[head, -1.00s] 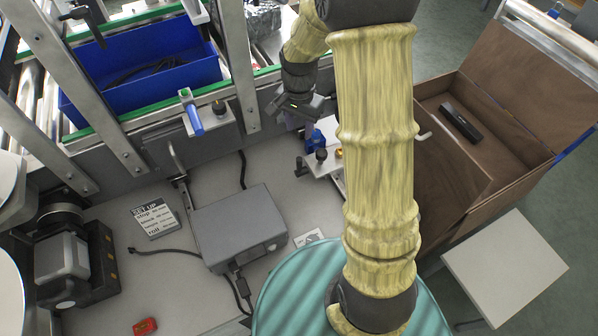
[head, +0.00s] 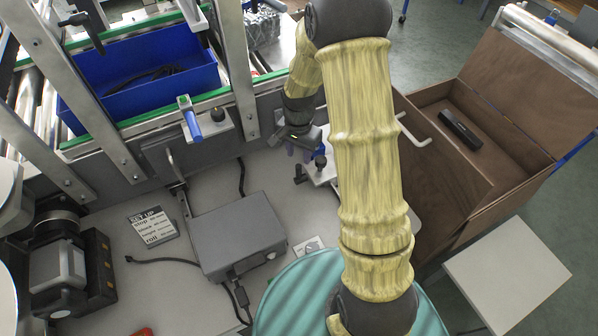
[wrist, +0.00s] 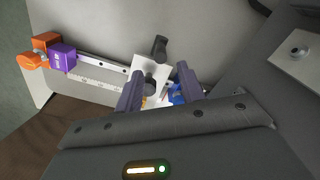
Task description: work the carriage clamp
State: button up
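The carriage is a white plate (wrist: 142,72) on a scaled rail (wrist: 98,80), with a dark knob (wrist: 150,86) and a black lever-like part (wrist: 159,47). I cannot tell for sure which of these is the clamp. In the head view the carriage plate (head: 322,174) is partly hidden by my arm. My gripper (wrist: 158,88) is open, its two purple-grey fingers apart on either side of the carriage's dark knob. Whether they touch it cannot be told. The gripper also shows in the head view (head: 297,142), just above the carriage.
A purple block (wrist: 63,58) and an orange knob (wrist: 31,60) sit at the rail's left end in the wrist view. A blue part (wrist: 177,94) lies behind the right finger. A grey box (head: 238,236) and a brown case (head: 470,190) stand nearby.

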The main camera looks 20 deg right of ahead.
aim_at(299, 172)
notch_tip(299, 172, down, 9)
jog(key=shift+f+b, duration=0.15)
jog(key=shift+b, duration=0.25)
jog(key=shift+c, duration=0.5)
grip_shut()
